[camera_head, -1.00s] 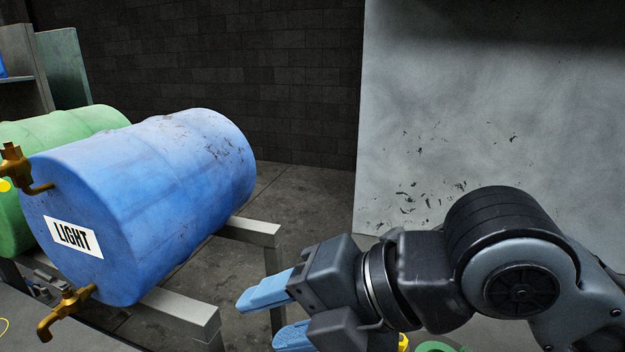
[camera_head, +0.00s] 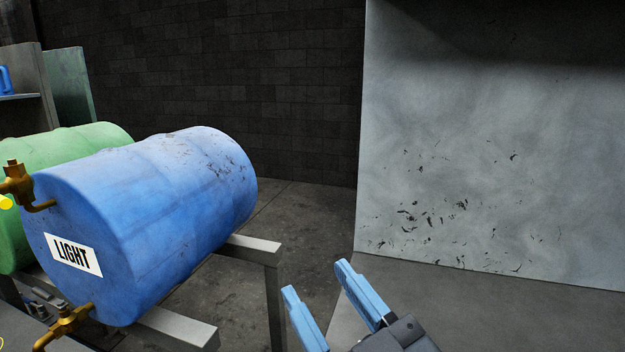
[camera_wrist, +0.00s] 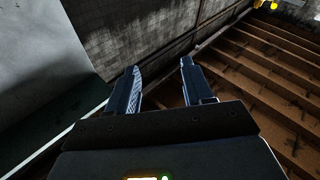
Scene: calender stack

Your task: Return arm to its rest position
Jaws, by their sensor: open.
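My gripper (camera_head: 325,297) shows at the lower middle of the head view, with two blue fingers spread apart and nothing between them. It is right of the metal drum stand and in front of the pale grey panel. Most of my arm is below the picture's edge. In the wrist view my gripper (camera_wrist: 160,80) also shows empty, its fingers apart. It faces a dark block wall (camera_wrist: 150,40) there.
A blue drum (camera_head: 150,220) labelled LIGHT lies on a metal stand (camera_head: 255,250) at the left, with brass taps. A green drum (camera_head: 75,145) lies behind it. A grey panel (camera_head: 490,150) stands at the right. Brown beams (camera_wrist: 265,75) show in the wrist view.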

